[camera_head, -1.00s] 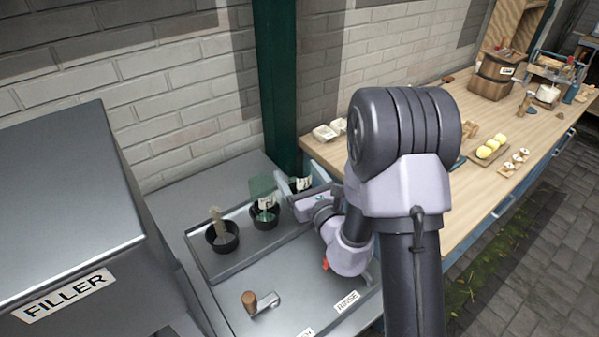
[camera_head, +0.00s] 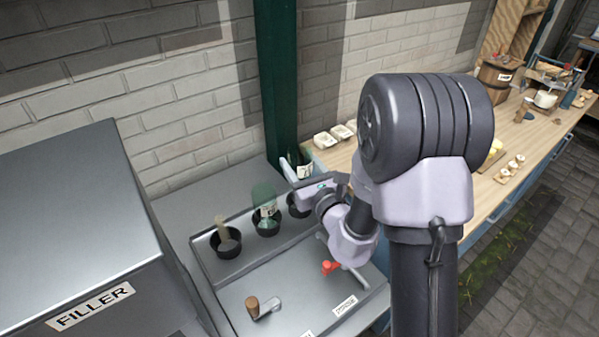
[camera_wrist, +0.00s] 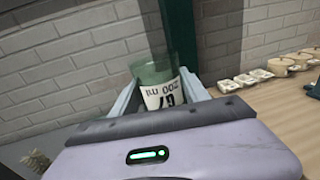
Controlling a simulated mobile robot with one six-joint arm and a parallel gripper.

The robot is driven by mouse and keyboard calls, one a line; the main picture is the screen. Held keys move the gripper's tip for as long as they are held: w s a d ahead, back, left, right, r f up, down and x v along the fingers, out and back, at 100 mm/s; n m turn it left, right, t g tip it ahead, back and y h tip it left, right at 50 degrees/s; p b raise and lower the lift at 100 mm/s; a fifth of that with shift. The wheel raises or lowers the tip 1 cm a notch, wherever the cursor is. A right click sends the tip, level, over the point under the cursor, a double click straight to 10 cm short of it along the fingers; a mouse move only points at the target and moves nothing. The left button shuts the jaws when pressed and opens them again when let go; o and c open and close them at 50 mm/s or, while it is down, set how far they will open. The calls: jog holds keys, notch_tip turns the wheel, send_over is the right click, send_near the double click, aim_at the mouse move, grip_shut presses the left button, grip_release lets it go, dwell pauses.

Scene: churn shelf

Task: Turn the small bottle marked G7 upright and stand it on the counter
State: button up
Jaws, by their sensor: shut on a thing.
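The small bottle marked G7 (camera_wrist: 163,92) is green glass with a white label. In the wrist view its "200 ml" and "G7" print reads upside down, so the bottle is inverted. My gripper (camera_wrist: 158,84) is shut on it, one finger on each side. Its lower end is hidden behind the gripper body. In the head view the held bottle (camera_head: 303,166) is raised above a black cup (camera_head: 298,206), beside the green post. My gripper also shows there (camera_head: 304,178). The arm hides part of the scene to the right.
Another green bottle (camera_head: 266,207) and a pale object (camera_head: 223,230) stand in black cups on the metal tray. A red tap (camera_head: 330,267) and a wooden-handled lever (camera_head: 254,308) stick up. The wooden counter (camera_head: 322,156) has white dishes at its near end.

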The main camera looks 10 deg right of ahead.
notch_tip(320, 180, up, 16)
jog(key=p, duration=1.2)
